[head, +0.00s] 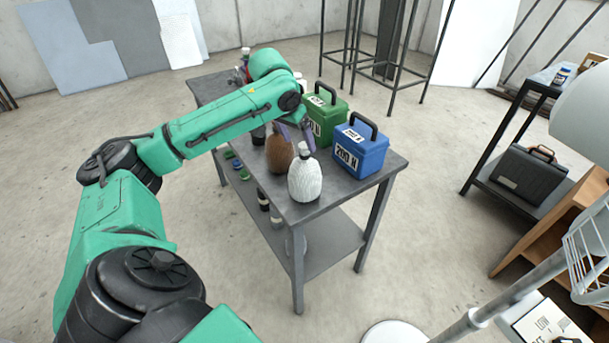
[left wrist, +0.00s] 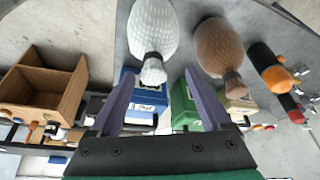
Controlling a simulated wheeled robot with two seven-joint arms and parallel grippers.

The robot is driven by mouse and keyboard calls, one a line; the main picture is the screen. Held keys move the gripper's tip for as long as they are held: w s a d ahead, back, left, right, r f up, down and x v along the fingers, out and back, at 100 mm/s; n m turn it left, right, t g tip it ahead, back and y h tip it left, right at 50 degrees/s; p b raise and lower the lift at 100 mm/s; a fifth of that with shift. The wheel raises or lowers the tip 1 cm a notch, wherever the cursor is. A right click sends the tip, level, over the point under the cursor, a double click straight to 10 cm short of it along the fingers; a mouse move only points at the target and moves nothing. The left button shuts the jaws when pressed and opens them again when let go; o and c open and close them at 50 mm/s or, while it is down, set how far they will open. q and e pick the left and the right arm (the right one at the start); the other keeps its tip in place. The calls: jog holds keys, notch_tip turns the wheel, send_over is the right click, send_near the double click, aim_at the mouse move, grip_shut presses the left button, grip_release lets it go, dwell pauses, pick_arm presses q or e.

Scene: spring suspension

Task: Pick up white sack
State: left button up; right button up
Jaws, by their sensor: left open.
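The white sack (head: 305,182) stands upright at the near end of the grey table, its narrow neck on top. It also shows in the left wrist view (left wrist: 152,28), with its neck toward the space between my fingers. My left gripper (head: 296,134) is open and empty, just above and behind the sack's top in the head view. In the left wrist view my two fingers (left wrist: 161,76) are spread on either side of the neck; I cannot tell whether they touch it. My right gripper is not in view.
A brown sack (head: 279,152) stands close to the left of the white one. A blue 200 N box (head: 361,152) and a green box (head: 325,117) with handles stand at its right and behind. A lower shelf (head: 325,245) holds dark items. Open floor lies in front of the table.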

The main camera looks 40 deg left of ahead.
aim_at(307, 154)
pick_arm(q)
jog(key=x, duration=0.2)
jog(key=p+x, duration=0.1)
jog(key=d+x, duration=0.1)
jog(key=x, duration=0.1)
jog(key=shift+w+f+p, duration=0.2)
jog(key=shift+w+p, duration=0.2)
jog(key=shift+w+a+f, duration=0.1)
jog(key=shift+f, duration=0.35)
grip_shut()
jog(key=shift+f, duration=0.15)
dwell(0.4)
